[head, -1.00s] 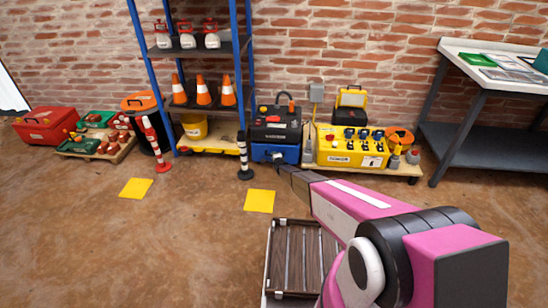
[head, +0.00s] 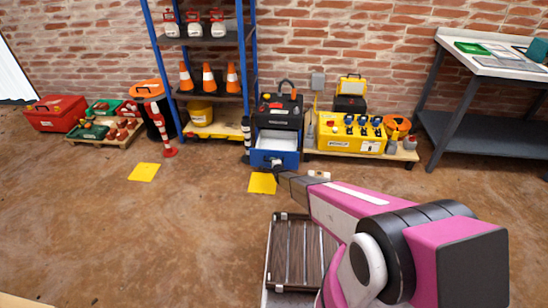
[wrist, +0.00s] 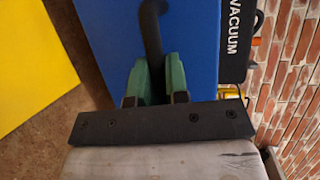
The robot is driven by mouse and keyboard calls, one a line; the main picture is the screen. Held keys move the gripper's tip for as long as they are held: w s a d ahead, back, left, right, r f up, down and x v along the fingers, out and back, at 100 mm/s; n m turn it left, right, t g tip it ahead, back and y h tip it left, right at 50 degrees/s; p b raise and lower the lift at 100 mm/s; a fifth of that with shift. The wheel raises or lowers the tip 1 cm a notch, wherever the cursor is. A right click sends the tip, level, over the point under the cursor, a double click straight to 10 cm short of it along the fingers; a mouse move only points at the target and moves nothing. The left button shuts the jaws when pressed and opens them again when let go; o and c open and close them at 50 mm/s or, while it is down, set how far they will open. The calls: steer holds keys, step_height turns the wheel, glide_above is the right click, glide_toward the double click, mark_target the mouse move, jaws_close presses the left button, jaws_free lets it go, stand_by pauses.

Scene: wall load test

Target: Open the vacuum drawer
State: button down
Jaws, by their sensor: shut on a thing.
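The vacuum drawer (head: 274,159) is a blue-fronted drawer at the base of the black vacuum unit (head: 279,115). It stands pulled out toward me, and its pale, empty-looking inside shows from above. My gripper (head: 277,164) is at the drawer front at the end of my pink arm. In the wrist view the green fingers (wrist: 153,82) are shut on a dark bar handle (wrist: 152,35) on the blue front (wrist: 195,55). The fingers hide part of the handle. The label "VACUUM" shows on the black body beside the blue front.
A black-and-white post (head: 246,138) stands close left of the drawer. A yellow floor square (head: 262,184) lies just in front. A yellow box (head: 350,133) on a low pallet stands to the right. A slatted dark panel (head: 290,250) is near me. Open floor lies left.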

steer(key=shift+s, duration=0.9)
steer(key=c, duration=1.1)
jaws_free()
steer(key=shift+c, duration=0.2)
